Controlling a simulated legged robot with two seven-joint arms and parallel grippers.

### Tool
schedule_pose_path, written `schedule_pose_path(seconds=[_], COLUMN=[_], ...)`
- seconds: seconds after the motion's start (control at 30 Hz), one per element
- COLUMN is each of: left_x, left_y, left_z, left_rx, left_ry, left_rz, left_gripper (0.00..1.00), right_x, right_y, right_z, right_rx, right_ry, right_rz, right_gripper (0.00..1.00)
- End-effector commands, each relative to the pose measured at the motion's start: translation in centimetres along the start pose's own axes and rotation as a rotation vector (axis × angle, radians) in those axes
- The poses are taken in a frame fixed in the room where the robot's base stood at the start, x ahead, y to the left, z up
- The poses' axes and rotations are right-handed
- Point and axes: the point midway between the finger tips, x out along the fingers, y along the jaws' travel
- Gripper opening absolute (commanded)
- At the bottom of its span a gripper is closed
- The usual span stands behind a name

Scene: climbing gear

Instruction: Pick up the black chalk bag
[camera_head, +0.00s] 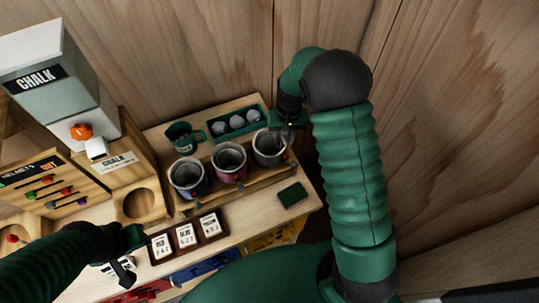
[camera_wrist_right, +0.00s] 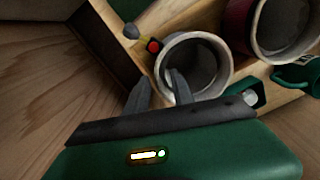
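The black chalk bag (camera_head: 268,158) is the rightmost of three bags in the wooden rack, upright, with a pale rim and dark inside. In the right wrist view the black chalk bag (camera_wrist_right: 192,68) is just ahead of the fingers. My right gripper (camera_head: 290,122) is at its far right edge. In the wrist view the right gripper (camera_wrist_right: 159,82) has its fingers apart, one over the bag's opening and one outside, the rim between them. Contact cannot be made out. My left gripper (camera_head: 131,254) is open above the table's front left, by the label cards.
A blue bag (camera_head: 187,179) and a maroon bag (camera_head: 229,164) stand left of the black one. Behind are a green mug (camera_head: 184,138) and a green tray (camera_head: 225,133) of chalk balls. A chalk dispenser (camera_head: 55,85) stands left.

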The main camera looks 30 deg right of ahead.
Motion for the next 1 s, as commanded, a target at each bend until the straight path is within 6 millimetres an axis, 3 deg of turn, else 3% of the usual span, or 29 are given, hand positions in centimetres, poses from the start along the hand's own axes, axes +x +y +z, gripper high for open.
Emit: schedule_pose_path(seconds=[0.13,0.3,0.5,0.73,1.0], left_x=[-2.1,-2.3,-2.1,-2.1,-2.1], left_y=[0.0,0.0,0.0,0.0,0.0], left_z=[-0.5,-0.6,-0.5,-0.5,-0.5], left_rx=[0.0,0.0,0.0,0.0,0.0], left_ry=[0.0,0.001,0.0,0.0,0.0], left_rz=[0.0,0.0,0.0,0.0,0.0], left_gripper=[0.36,0.36,0.36,0.36,0.36], right_x=[2.2,4.6,4.7,4.7,4.7], right_y=[0.1,0.1,0.1,0.0,0.1], right_z=[-0.2,-0.3,-0.3,-0.3,-0.3], right_rx=[0.001,0.001,0.001,0.0,0.001], right_ry=[-0.008,-0.002,-0.001,-0.001,-0.002], right_rz=[0.0,-0.001,-0.002,-0.001,-0.002], right_gripper=[0.29,0.29,0.28,0.0,0.0])
